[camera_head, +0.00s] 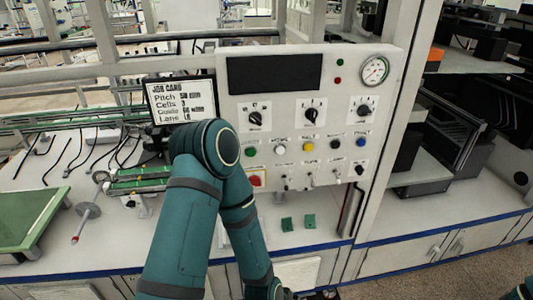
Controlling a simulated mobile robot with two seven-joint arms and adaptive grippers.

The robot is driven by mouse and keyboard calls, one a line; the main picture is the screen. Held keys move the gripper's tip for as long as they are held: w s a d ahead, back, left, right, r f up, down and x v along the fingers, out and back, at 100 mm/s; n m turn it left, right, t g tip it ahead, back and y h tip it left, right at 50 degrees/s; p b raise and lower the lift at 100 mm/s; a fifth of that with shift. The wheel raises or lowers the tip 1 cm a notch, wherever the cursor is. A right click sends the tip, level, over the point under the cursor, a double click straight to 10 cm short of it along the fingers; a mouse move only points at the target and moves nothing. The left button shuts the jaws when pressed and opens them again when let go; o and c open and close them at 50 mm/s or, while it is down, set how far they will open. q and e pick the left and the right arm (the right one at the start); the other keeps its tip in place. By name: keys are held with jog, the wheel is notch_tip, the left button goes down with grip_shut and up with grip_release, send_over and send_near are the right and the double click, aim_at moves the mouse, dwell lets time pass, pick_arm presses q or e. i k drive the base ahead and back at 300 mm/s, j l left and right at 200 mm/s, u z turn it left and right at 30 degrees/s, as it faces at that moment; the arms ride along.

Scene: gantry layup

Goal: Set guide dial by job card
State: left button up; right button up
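The job card (182,101) stands upright left of the panel. It lists Pitch, Cells, Guide and Lane; the values are too small to read surely. The white control panel (230,85) carries black rotary dials: a left dial (256,118), a middle dial (312,114) and a right dial (364,110), with a smaller black knob (359,168) at lower right. Their labels and pointer settings are too small to read, so I cannot tell which is the guide dial. A teal arm of mine bends up in front of the panel's lower left. Neither gripper shows.
The panel also has a dark display (275,75), a round gauge (374,70), coloured buttons, toggle switches and a red button (256,180). Two green pieces (310,221) lie on the bench below. A green board (30,218) lies at left. Shelving stands at right.

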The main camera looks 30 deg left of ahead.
aim_at(131, 203)
jog(key=k+j+u, duration=0.1)
jog(key=j, duration=1.25)
jog(key=j+u, duration=0.1)
jog(key=j, duration=1.2)
jog(key=u, duration=0.9)
jog(key=z, duration=0.9)
jog(key=u, duration=0.2)
